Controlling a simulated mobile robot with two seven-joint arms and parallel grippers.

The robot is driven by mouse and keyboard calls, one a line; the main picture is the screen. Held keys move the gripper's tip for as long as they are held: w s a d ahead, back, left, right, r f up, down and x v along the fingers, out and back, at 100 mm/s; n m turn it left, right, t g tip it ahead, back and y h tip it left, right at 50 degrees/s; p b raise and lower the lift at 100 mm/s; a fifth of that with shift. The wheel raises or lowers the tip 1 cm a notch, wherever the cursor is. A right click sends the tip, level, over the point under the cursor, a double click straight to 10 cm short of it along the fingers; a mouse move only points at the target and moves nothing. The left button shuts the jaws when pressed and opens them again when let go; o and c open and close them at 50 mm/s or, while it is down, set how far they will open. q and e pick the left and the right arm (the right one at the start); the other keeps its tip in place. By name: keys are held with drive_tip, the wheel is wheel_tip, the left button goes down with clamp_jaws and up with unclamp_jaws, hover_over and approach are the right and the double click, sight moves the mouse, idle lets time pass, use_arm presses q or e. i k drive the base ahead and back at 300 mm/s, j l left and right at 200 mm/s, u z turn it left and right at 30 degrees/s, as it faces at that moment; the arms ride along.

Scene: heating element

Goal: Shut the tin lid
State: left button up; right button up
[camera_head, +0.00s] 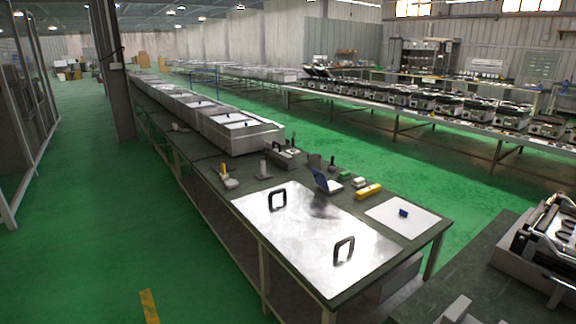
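A small tin (332,187) stands on the dark workbench behind the shiny metal plate. Its blue lid (321,179) is raised and tilted back, so the tin looks open. The tin is small in the picture and its inside cannot be made out. Neither of my grippers is in view.
The workbench (226,190) carries a shiny metal plate (305,232) with two upright black handles. A yellow object (368,191) lies right of the tin.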

sight(319, 178)
drive_tip(key=i+j+z, duration=0.2)
drive_tip(key=i, duration=0.35)
drive_tip(key=i+j+z, duration=0.2)
drive_tip(key=i, duration=0.35)
